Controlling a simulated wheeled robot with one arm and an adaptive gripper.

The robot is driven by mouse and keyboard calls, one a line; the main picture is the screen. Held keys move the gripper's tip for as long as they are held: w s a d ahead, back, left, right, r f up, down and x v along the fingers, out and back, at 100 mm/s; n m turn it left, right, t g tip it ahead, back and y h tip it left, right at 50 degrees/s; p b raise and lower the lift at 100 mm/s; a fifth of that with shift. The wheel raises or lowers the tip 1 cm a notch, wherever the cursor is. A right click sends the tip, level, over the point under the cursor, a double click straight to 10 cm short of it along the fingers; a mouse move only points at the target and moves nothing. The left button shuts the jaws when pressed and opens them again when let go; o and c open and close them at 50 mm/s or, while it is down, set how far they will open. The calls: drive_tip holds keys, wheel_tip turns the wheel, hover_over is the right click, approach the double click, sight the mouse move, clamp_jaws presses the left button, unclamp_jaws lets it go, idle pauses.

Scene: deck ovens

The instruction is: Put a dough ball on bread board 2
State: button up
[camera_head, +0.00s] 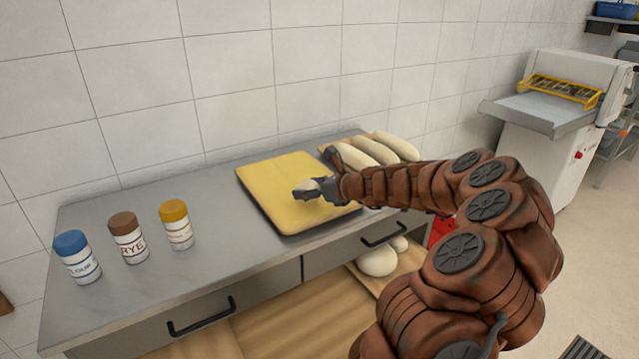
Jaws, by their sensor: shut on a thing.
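A yellow board (268,182) lies flat on the steel counter. A second board (326,148) behind it to the right bears several long pale dough pieces (374,149). No number shows on either, so I cannot tell which is bread board 2. I cannot tell whether the ball touches the board. More dough balls (378,262) sit on a board below the counter, partly hidden by my arm.
Three jars stand on the counter's left: a blue-lidded jar (78,258), a brown-lidded jar (128,238) and a yellow-lidded jar (176,226). The counter (225,255) is bare between them and the yellow board. A tiled wall is behind; a white machine (550,130) stands at right.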

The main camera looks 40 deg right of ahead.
drive_tip(key=w+d, duration=0.1)
drive_tip(key=d, duration=0.1)
drive_tip(key=w+d+p, duration=0.1)
drive_tip(key=w+d, duration=0.1)
drive_tip(key=d, duration=0.1)
drive_tip(key=w+d+f, duration=0.1)
drive_tip(key=w+d, duration=0.1)
drive_tip(key=shift+d, duration=0.4)
drive_tip(key=shift+f+p, duration=0.3)
drive_tip(key=shift+f, duration=1.35)
drive_tip(key=shift+f, duration=0.2)
drive_tip(key=o, duration=1)
drive_tip(key=shift+r, duration=0.1)
drive_tip(key=shift+s+d+r, duration=0.25)
drive_tip(key=shift+s+r, duration=0.05)
drive_tip(key=shift+s, duration=0.1)
drive_tip(key=b+v, duration=0.1)
drive_tip(key=v, duration=1)
